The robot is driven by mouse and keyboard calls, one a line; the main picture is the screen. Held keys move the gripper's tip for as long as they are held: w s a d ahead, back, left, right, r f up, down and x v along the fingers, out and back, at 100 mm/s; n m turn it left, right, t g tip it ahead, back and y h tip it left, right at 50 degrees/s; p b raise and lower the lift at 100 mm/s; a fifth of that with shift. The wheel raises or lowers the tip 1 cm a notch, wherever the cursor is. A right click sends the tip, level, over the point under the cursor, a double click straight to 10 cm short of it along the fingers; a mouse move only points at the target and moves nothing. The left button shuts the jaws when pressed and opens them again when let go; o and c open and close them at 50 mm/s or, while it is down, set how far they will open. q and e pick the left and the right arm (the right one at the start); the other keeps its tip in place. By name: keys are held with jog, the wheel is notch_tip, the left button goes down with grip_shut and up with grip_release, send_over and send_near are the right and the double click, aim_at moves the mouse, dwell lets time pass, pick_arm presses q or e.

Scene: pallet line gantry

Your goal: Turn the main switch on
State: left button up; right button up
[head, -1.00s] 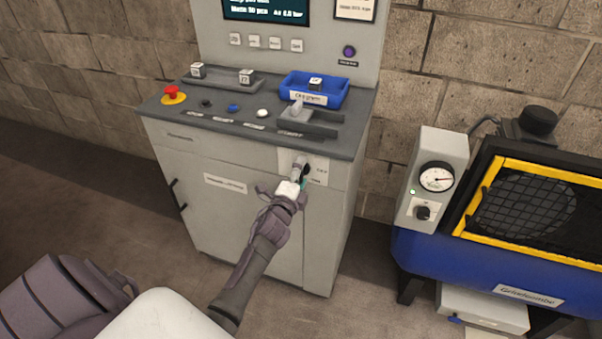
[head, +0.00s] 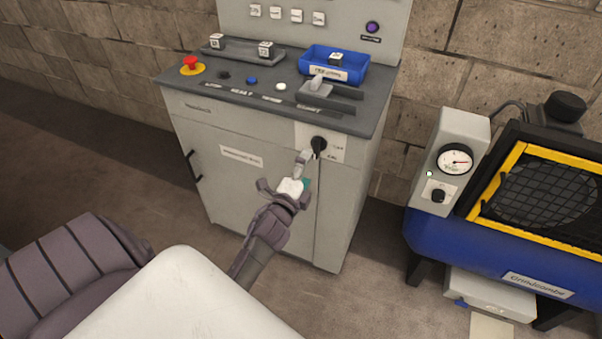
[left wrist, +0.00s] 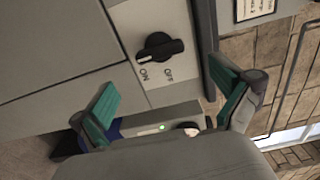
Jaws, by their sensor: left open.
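The main switch (head: 318,146) is a black rotary knob on a pale plate at the upper right of the grey cabinet front. In the left wrist view the knob (left wrist: 160,47) shows whole, with ON and OFF labels below it; its handle lies roughly across the picture. My right gripper is not in view.
The cabinet top (head: 235,98) holds a red emergency button (head: 191,65), a blue tray (head: 345,82) and a grey lever (head: 317,86). A blue machine with a gauge (head: 455,160) stands to the right. Open floor (head: 345,285) lies before the cabinet.

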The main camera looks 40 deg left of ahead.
pick_arm(q)
jog(key=v, duration=0.4)
jog(key=shift+f, duration=0.1)
dwell(0.4)
jog(key=s+d+f+n+g+h, duration=0.1)
jog(key=s+d+f+n+g, duration=0.2)
jog(key=f, duration=0.8)
jog(key=s+d+f+n+g+h, duration=0.1)
jog(key=s+d+f+n+g, duration=0.3)
jog(key=f, duration=0.7)
jog(key=s+d+f+g+h, duration=0.15)
jog(key=s+f, duration=0.35)
jog(key=f, duration=0.5)
jog(key=s+d+f+n+g, duration=0.1)
jog(key=s+f, duration=0.4)
jog(key=s, duration=0.5)
jog(key=s+f+n+g, duration=0.3)
jog(key=s+f, duration=0.3)
jog(key=s, duration=0.3)
jog(key=s+d+f+n+g, duration=0.1)
jog(key=s+f+g, duration=0.3)
jog(key=s, duration=0.6)
jog(key=shift+s+d+f+n, duration=0.35)
jog(key=shift+f+n, duration=0.15)
jog(key=shift+f, duration=0.35)
jog(key=shift+h, duration=0.25)
